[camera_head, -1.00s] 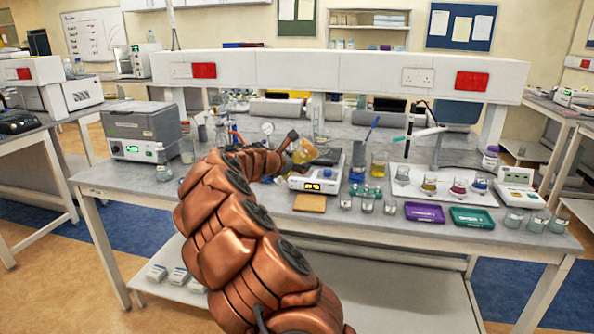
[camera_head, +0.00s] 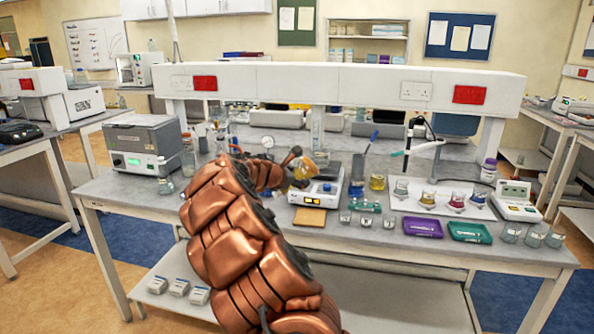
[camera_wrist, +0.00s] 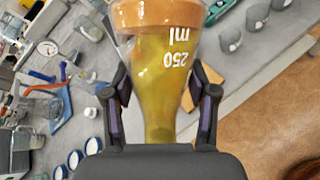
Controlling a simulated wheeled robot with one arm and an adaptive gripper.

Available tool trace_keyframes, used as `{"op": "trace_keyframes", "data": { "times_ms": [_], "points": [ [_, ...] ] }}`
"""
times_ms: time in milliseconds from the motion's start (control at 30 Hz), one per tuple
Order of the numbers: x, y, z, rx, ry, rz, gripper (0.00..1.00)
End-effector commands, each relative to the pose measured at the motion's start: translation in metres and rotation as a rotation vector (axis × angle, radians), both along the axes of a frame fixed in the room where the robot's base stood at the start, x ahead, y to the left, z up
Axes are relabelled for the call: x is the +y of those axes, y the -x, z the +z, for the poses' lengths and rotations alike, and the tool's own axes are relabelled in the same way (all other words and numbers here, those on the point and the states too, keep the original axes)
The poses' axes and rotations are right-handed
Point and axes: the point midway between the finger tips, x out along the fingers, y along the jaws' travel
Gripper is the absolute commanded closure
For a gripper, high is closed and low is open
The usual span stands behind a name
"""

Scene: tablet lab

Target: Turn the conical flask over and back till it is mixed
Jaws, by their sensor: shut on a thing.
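The conical flask (camera_wrist: 160,60) is glass, marked "250 ml", with an orange layer at its wide end and yellow-green liquid towards its neck. In the wrist view its wide end is at the top, its neck points to my gripper, and the lettering reads upside down. My gripper (camera_wrist: 160,128) is shut on the flask, with a finger on each side of the narrowing part. In the head view the flask (camera_head: 303,169) is small, tilted and held above the bench by the white hotplate; its mouth cannot be made out.
The white hotplate (camera_head: 318,194) stands just below and right of the flask. Beakers of blue (camera_head: 357,178) and yellow (camera_head: 377,182) liquid stand right of it. A purple tray (camera_head: 423,228) and green tray (camera_head: 469,233) lie farther right. A grey box instrument (camera_head: 142,143) stands left.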

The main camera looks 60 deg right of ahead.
Motion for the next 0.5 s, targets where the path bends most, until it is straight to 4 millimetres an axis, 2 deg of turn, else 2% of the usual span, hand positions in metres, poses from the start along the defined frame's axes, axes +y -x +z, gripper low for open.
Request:
{"op": "trace_keyframes", "data": {
  "times_ms": [33, 500],
  "points": [
    [0.0004, -0.0001, 0.0064, -0.009, -0.021, -0.001, 0.9],
    [-0.0001, 0.0003, 0.0049, -0.103, -0.193, 0.001, 0.9]
  ]
}}
